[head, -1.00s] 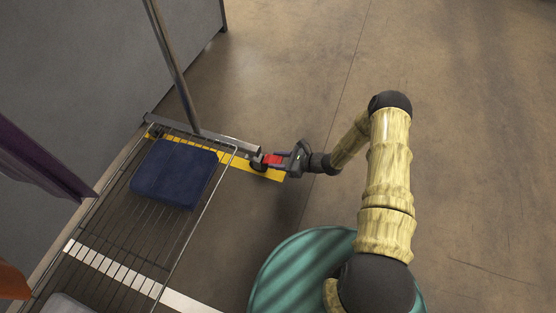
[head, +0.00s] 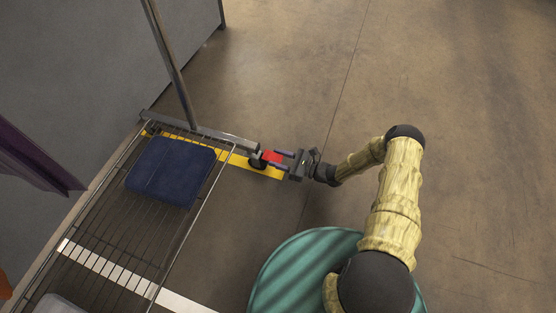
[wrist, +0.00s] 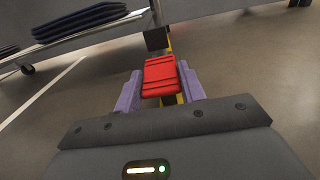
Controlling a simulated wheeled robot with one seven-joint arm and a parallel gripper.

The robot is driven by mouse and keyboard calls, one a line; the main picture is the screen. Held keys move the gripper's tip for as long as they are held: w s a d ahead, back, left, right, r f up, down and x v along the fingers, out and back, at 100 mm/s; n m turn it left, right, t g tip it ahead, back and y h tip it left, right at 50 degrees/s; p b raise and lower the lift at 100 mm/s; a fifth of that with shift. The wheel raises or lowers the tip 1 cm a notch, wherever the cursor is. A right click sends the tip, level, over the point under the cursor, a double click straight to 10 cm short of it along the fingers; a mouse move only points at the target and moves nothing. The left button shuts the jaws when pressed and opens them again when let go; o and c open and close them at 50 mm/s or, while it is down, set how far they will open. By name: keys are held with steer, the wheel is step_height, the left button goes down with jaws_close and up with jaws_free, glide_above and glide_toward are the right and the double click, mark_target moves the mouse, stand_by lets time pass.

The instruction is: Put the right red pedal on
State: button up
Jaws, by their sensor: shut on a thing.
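The red pedal (head: 272,157) is at the right end of the rack's bottom rail, beside a black caster (head: 256,163). In the wrist view the red pedal (wrist: 160,76) shows as a ribbed red block between the two purple fingers. My gripper (head: 281,159) reaches in from the right and is shut on the pedal. It also shows in the wrist view (wrist: 160,90), with a finger along each side of the pedal. A dark block (wrist: 157,39) stands just beyond the pedal. Whether the pedal is pressed down is hard to tell.
The rack's metal rail (head: 205,132) and upright post (head: 172,62) stand left of the gripper. A wire shelf (head: 105,215) holds a folded navy cloth (head: 171,171). A yellow strip (head: 236,160) lies on the floor under the rail. Open floor (head: 450,100) lies to the right.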

steer(key=shift+d+f+t+y+b, duration=0.1)
steer(key=shift+f+t+y+b, duration=0.2)
steer(key=shift+y+b, duration=0.35)
steer(key=o, duration=1)
steer(key=b+v, duration=0.1)
steer(key=v, duration=1.6)
steer(key=shift+d+b, duration=0.2)
steer(key=shift+b, duration=0.1)
